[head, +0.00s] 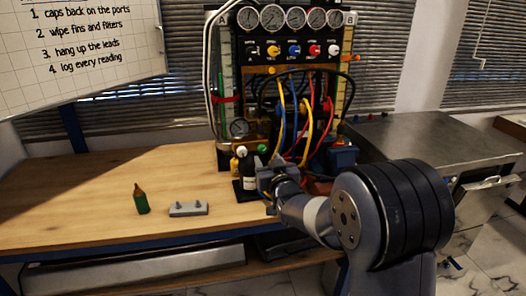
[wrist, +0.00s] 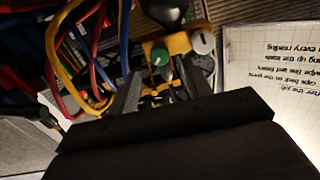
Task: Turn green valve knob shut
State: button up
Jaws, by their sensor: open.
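The green valve knob (head: 262,149) sits low at the front of the gauge rig, beside a white knob (head: 242,151). In the wrist view the green knob (wrist: 160,55) is on a yellow body, with the white knob (wrist: 203,43) to its right. My gripper (head: 268,172) is at the rig's front, just below the green knob in the head view. In the wrist view my gripper (wrist: 160,72) is open, its fingers pointing toward the green knob, one to each side. I cannot tell how deep the fingers reach; no contact shows.
The gauge rig (head: 295,50) carries gauges, coloured knobs and looping red, yellow and blue hoses (head: 305,125) close by. The bench's left side is mostly clear.

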aim_at(263, 151)
jog(key=shift+p+x, duration=0.35)
jog(key=shift+x, duration=2.5)
jog(key=shift+c, duration=0.4)
jog(key=c, duration=0.9)
